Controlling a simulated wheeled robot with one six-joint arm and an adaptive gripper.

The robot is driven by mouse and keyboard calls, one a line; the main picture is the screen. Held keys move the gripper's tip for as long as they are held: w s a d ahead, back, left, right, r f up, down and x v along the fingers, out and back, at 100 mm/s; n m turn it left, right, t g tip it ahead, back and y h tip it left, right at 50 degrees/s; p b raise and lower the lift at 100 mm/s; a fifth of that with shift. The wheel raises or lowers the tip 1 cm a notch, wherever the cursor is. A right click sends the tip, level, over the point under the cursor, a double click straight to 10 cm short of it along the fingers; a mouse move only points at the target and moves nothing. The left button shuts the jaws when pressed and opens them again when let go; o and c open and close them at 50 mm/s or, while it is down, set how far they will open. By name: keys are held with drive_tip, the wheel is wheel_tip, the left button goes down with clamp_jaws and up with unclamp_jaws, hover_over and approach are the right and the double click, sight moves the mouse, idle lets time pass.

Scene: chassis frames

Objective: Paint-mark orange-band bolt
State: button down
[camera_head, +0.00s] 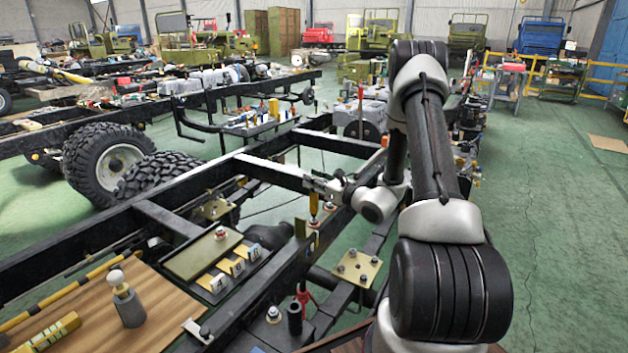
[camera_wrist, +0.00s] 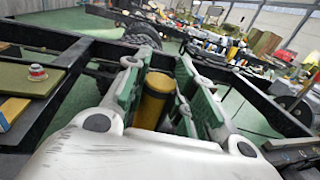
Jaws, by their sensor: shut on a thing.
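My gripper (camera_head: 322,187) is at the centre of the head view, above the black chassis rail. It is shut on a yellow cylindrical marker (camera_head: 314,204), held roughly upright. In the wrist view the yellow marker (camera_wrist: 153,99) sits between the green finger pads (camera_wrist: 160,95). A small red-ringed piece (camera_head: 314,223) shows just below the marker; I cannot tell whether they touch. A bolt with a red band (camera_head: 221,233) stands on an olive plate (camera_head: 203,257) left of my gripper; it also shows in the wrist view (camera_wrist: 37,72). I cannot make out a clearly orange band on any bolt.
Yellow numbered tags (camera_head: 236,268) lie beside the olive plate. A yellowish plate with bolts (camera_head: 357,267) is right of the rail. A wooden board (camera_head: 100,318) with a grey, white-topped stamp-like piece (camera_head: 127,302) is front left. Black chassis rails (camera_head: 275,172) surround my gripper. Green floor is open at right.

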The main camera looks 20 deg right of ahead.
idle(0.4)
drive_tip(key=shift+r, duration=0.95)
drive_tip(key=shift+r, duration=2.5)
drive_tip(key=shift+d, duration=0.1)
